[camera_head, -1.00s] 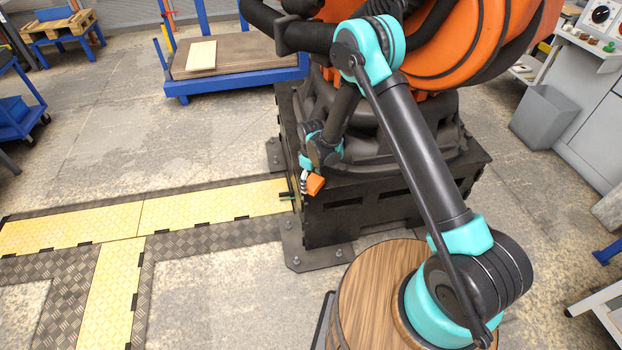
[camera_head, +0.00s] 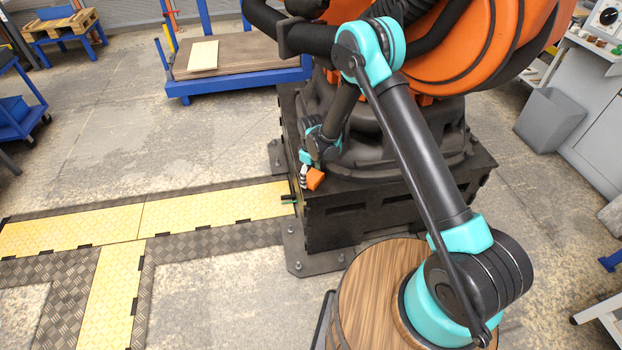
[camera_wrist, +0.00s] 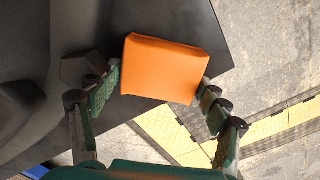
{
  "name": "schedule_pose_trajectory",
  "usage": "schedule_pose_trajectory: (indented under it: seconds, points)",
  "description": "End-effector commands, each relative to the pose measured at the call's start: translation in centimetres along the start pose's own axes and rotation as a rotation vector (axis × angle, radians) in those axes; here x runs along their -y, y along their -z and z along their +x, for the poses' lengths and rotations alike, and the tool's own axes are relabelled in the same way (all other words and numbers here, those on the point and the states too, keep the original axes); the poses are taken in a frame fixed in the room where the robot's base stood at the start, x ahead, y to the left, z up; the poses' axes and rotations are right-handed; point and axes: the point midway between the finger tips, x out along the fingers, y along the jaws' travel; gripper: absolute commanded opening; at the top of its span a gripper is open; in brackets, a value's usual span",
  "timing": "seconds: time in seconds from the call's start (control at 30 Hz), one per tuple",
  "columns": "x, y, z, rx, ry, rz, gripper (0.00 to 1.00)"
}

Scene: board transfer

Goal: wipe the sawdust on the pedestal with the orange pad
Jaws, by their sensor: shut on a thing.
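The orange pad (camera_head: 315,180) is a small block held at the end of my arm, by the left edge of the black pedestal (camera_head: 400,205) under the big orange robot. My gripper (camera_wrist: 158,88) is shut on the pad, with one finger on each side of it in the wrist view. The pad's broad orange face (camera_wrist: 165,66) fills the middle of that view, in front of the pedestal's dark top (camera_wrist: 200,18). I cannot tell whether the pad touches the pedestal. No sawdust is clearly visible on the pedestal; my arm and the robot's base hide part of its top.
The big orange robot (camera_head: 465,45) stands on the pedestal, close to my arm. A yellow floor strip (camera_head: 215,207) runs up to the pedestal's left side. A blue cart (camera_head: 190,88) stands behind, and a grey bin (camera_head: 550,120) to the right. Open floor lies left.

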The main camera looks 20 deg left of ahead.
Motion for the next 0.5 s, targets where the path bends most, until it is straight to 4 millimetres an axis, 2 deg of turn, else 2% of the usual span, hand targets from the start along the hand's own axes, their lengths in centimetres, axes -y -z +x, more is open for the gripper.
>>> schedule_pose_trajectory:
  seconds: [0.13, 0.27, 0.5]
  points:
    - [-0.7, 0.4, -0.1, 0.000, -0.001, 0.004, 0.40]
    - [-0.8, 0.2, -2.5, 0.000, -0.001, 0.006, 0.40]
    - [-1.2, 0.2, -4.4, 0.000, 0.000, 0.011, 0.40]
